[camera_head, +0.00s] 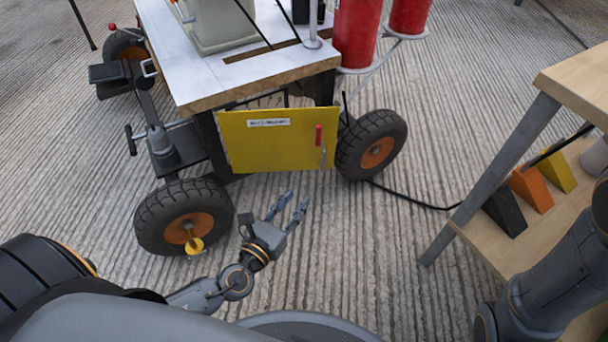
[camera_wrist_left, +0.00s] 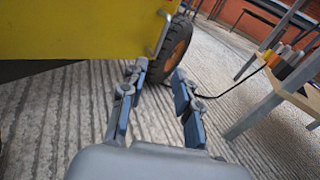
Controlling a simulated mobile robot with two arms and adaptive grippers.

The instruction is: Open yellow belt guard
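The yellow belt guard (camera_head: 270,145) is a flat panel with a white label, upright on the side of a wheeled cart below its table top. A red-topped handle (camera_head: 319,137) with a grey lower part sits near its right edge. The guard appears shut. In the left wrist view the guard (camera_wrist_left: 75,28) fills the upper left, with a metal handle at its right edge. My left gripper (camera_head: 290,207) is open and empty, below and in front of the guard, apart from it; its fingers also show in the left wrist view (camera_wrist_left: 158,102). My right gripper is out of view.
The cart's front wheel (camera_head: 185,217) and right wheel (camera_head: 371,145) flank the guard. A wooden bench (camera_head: 575,85) with coloured wedges stands at right. A black cable (camera_head: 420,202) crosses the concrete between cart and bench. The floor before the guard is clear.

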